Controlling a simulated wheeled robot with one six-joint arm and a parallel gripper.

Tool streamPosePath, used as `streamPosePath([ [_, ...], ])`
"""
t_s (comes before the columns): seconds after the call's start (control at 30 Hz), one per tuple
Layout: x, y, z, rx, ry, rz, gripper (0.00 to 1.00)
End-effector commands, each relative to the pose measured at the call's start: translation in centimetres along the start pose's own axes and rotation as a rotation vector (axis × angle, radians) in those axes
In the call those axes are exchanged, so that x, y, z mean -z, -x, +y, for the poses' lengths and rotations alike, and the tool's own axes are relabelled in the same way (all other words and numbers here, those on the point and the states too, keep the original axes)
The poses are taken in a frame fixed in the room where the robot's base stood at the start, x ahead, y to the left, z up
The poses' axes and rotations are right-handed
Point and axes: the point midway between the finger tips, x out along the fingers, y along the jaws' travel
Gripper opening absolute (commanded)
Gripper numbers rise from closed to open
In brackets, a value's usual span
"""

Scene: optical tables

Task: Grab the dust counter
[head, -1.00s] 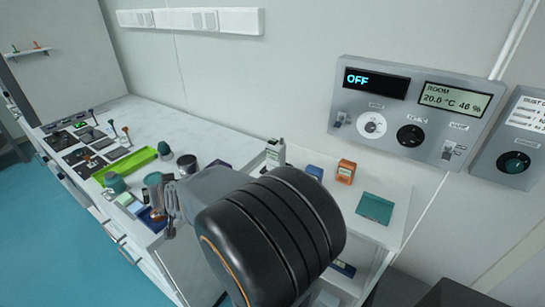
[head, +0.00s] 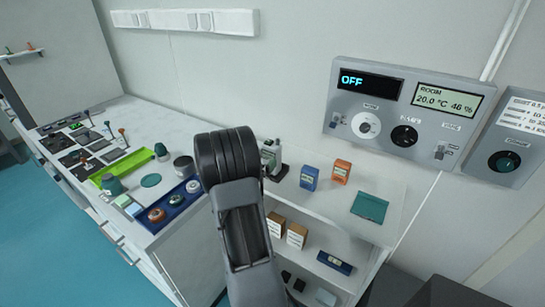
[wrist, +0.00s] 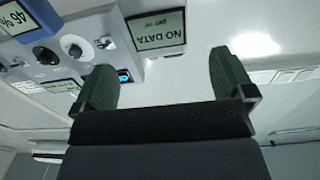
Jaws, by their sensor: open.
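A pale grey upright device with a dark side (head: 271,157) stands on the white counter, just right of my arm in the head view; it may be the dust counter, but I cannot read a label on it. My arm partly covers its left side. My gripper (wrist: 160,72) is open and empty in the wrist view, its two green fingers wide apart. The gripper's fingers are hidden behind my arm in the head view.
A blue box (head: 309,178), an orange box (head: 340,171) and a teal pad (head: 370,207) lie to the right. A blue tray (head: 175,207) holds round parts. A grey wall panel (head: 405,115) reads OFF. The wrist view shows a NO DATA display (wrist: 158,31).

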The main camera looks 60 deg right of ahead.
Motion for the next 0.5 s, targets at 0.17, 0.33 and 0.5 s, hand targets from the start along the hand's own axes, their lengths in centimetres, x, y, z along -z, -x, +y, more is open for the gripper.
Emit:
streamPosePath([
  [0.17, 0.1, -2.3, 0.0, 0.001, 0.0, 0.0, 1.0],
  [0.33, 0.0, -3.0, 0.0, 0.002, 0.0, -0.001, 1.0],
  [0.5, 0.1, -4.9, 0.1, 0.0, 0.0, -0.001, 1.0],
])
